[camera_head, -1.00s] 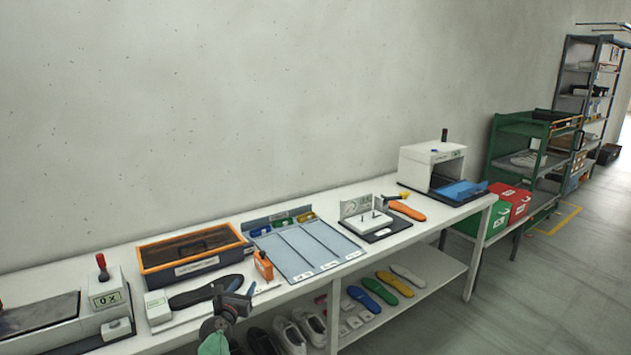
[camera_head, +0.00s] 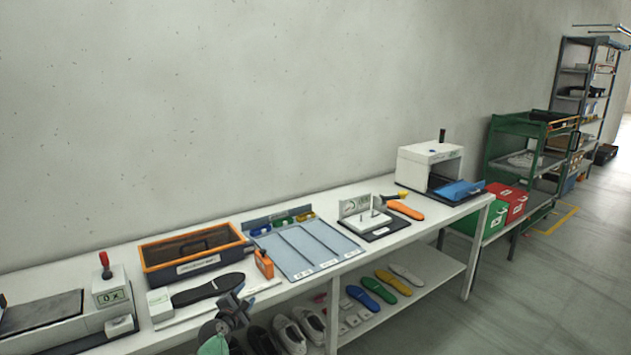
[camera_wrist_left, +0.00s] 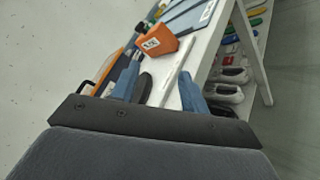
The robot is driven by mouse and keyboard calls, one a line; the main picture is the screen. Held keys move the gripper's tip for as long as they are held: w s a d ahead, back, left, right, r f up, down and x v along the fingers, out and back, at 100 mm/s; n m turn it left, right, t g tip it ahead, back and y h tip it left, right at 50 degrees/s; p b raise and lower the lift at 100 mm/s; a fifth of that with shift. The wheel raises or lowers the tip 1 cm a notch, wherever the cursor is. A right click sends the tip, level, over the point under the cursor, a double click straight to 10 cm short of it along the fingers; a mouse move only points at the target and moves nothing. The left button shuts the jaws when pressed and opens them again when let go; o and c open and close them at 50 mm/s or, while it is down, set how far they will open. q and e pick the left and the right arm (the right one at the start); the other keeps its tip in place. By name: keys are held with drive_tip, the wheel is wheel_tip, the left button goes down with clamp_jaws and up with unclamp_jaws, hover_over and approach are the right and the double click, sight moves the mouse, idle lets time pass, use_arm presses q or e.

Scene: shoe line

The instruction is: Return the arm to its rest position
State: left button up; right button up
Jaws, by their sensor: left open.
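My left gripper (camera_head: 236,298) is at the bottom of the head view, in front of the workbench's front edge. It also shows in the left wrist view (camera_wrist_left: 160,85), where its two blue fingers stand apart with nothing held between them. A black insole (camera_head: 208,290) lies on a white board on the white workbench (camera_head: 300,280), just beyond the gripper. My right gripper is not in view.
An orange block-shaped tool (camera_head: 264,264) stands near the gripper. An orange-rimmed box (camera_head: 195,255), a blue-grey divided tray (camera_head: 306,250) and a machine with a red knob (camera_head: 112,290) are on the bench. Shoes (camera_head: 298,333) and insoles lie on the shelf below.

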use_arm(q)
drive_tip(key=s+d+f+m+g+y, duration=0.1)
drive_tip(key=s+d+f+m+g, duration=0.15)
drive_tip(key=s+f+m, duration=0.65)
drive_tip(key=s+d+f+m+g+b, duration=0.1)
drive_tip(key=s+f+m+g, duration=0.4)
drive_tip(key=f, duration=0.9)
drive_tip(key=s+d+f+m+g+y, duration=0.1)
drive_tip(key=s+f+m, duration=0.4)
drive_tip(key=f+m, duration=0.45)
drive_tip(key=s+f+g, duration=0.2)
drive_tip(key=s+f, duration=0.7)
drive_tip(key=s, duration=0.6)
drive_tip(key=s+a+f+g+y+b, duration=0.1)
drive_tip(key=s+f+g, duration=0.1)
drive_tip(key=s+f, duration=0.7)
drive_tip(key=s+f+g+b, duration=0.1)
drive_tip(key=s+f, duration=0.8)
drive_tip(key=s, duration=1.3)
drive_tip(key=shift+s+a+f+m+g, duration=0.2)
drive_tip(key=shift+s+m+g, duration=0.15)
drive_tip(key=shift+g, duration=0.2)
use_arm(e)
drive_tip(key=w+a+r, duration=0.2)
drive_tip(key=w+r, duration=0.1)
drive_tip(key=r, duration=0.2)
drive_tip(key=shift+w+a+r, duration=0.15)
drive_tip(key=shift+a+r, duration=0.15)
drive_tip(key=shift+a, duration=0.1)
